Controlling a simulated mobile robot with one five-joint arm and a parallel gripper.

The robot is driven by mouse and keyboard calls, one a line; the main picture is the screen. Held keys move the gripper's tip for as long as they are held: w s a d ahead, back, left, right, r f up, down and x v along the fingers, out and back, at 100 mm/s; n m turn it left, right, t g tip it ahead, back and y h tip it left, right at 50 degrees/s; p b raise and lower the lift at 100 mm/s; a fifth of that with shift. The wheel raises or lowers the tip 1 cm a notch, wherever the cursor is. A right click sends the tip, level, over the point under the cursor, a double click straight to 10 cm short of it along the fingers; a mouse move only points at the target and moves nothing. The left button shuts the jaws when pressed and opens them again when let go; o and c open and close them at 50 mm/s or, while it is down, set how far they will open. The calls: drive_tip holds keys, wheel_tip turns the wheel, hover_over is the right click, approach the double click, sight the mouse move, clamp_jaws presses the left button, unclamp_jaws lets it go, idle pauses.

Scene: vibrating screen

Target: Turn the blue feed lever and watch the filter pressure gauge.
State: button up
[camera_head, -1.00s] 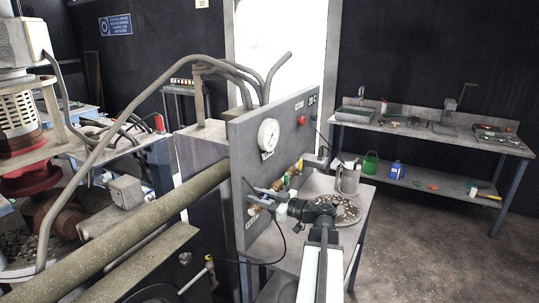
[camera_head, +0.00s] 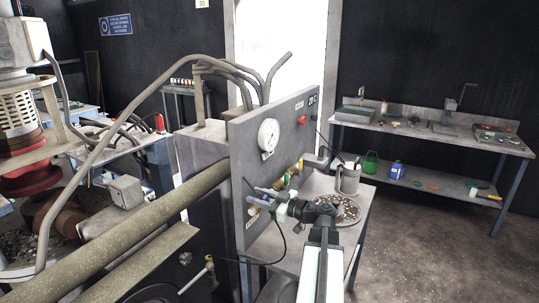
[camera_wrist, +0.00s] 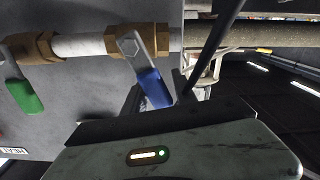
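The blue feed lever (camera_wrist: 154,88) hangs slanted from a brass valve on a pale pipe in the wrist view. In the head view, a small blue lever (camera_head: 264,191) shows on the grey panel just beyond my gripper (camera_head: 282,207). My gripper is close to the lower valves. Its grey body fills the bottom of the wrist view, and its fingertips are not clear. I cannot tell whether it touches the lever. The round white pressure gauge (camera_head: 268,134) is on the panel above the valves. Its needle is too small to read.
A green valve handle (camera_wrist: 22,95) hangs left of the blue lever. A red button (camera_head: 301,120) is on the panel's upper right. A metal can (camera_head: 348,179) and a round dish of pebbles (camera_head: 346,208) stand on the side table. Open floor lies to the right.

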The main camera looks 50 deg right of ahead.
drive_tip(key=shift+v, duration=3)
drive_tip(key=shift+o, duration=1.2)
approach(267, 199)
drive_tip(key=shift+x, duration=0.8)
drive_tip(key=shift+f, duration=0.1)
